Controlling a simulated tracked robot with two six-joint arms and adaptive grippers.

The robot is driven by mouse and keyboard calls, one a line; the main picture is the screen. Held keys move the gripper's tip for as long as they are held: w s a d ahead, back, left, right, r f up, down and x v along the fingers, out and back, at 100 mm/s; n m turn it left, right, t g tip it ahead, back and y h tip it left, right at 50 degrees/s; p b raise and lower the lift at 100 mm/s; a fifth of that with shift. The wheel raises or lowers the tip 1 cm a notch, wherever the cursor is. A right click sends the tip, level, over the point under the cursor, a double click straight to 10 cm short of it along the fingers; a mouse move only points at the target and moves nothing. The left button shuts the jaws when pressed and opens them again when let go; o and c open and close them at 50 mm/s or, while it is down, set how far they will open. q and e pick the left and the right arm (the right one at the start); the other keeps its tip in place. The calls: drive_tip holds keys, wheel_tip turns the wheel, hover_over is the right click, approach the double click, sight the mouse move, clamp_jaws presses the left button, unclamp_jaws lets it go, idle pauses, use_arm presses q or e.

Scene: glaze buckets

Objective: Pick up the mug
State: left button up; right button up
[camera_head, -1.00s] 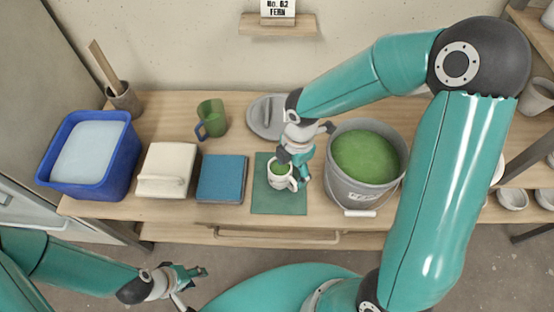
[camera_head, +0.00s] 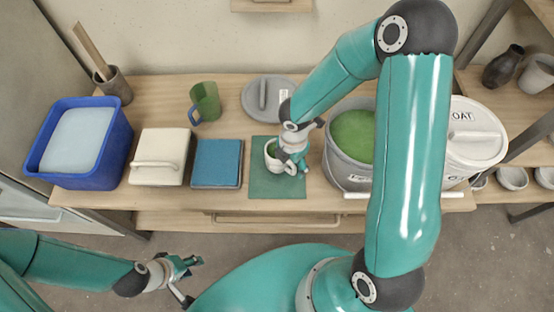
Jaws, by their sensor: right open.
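A green mug-like jug (camera_head: 207,100) with a blue handle stands further back on the left. My left gripper (camera_head: 193,268) is away from the table at the lower left, with its fingers apart and nothing between them.
A grey bucket of green glaze (camera_head: 352,136) stands right of the mat, partly behind my right arm. A white lidded bucket (camera_head: 475,133) is further right. A grey lid (camera_head: 268,98), blue box (camera_head: 217,163), cream box (camera_head: 160,157) and blue tub (camera_head: 82,142) stand around.

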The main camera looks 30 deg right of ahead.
sight(290, 170)
drive_tip(key=f+b, duration=0.1)
drive_tip(key=f, duration=0.3)
drive_tip(key=shift+w+f, duration=0.2)
drive_tip(key=shift+c, duration=0.2)
clamp_jaws()
